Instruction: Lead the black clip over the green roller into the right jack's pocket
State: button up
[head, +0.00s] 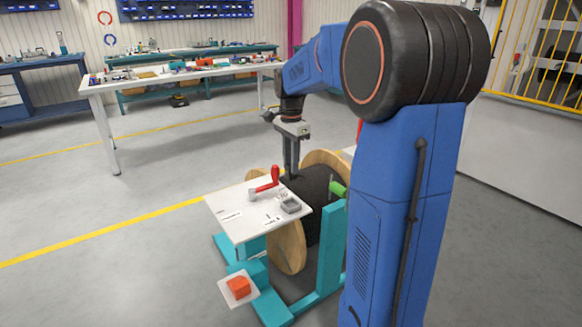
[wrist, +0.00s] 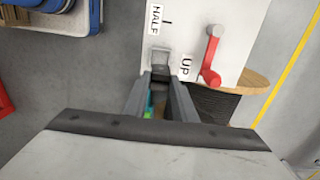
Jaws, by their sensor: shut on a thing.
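My gripper (head: 291,174) points down beside the cable reel's black winding (head: 312,187). In the wrist view its fingers (wrist: 161,82) are close together, with a dark grey piece (wrist: 160,60) at their tips. I take this to be the black clip; its outline is unclear, and in the head view it does not stand out from the dark winding. The green roller (head: 338,188) is at the reel's right, at the top of a teal upright (head: 330,245), apart from my gripper. I cannot make out the right jack's pocket.
A white board (head: 228,205) with a red crank (head: 267,181) and a grey box (head: 291,205) stands by the reel. The wrist view shows labels HALF and UP. A wooden flange (head: 290,248) and an orange block (head: 239,286) are lower. The floor at left is clear.

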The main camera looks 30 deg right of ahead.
jog(key=shift+r, duration=1.7)
jog(key=shift+f, duration=0.1)
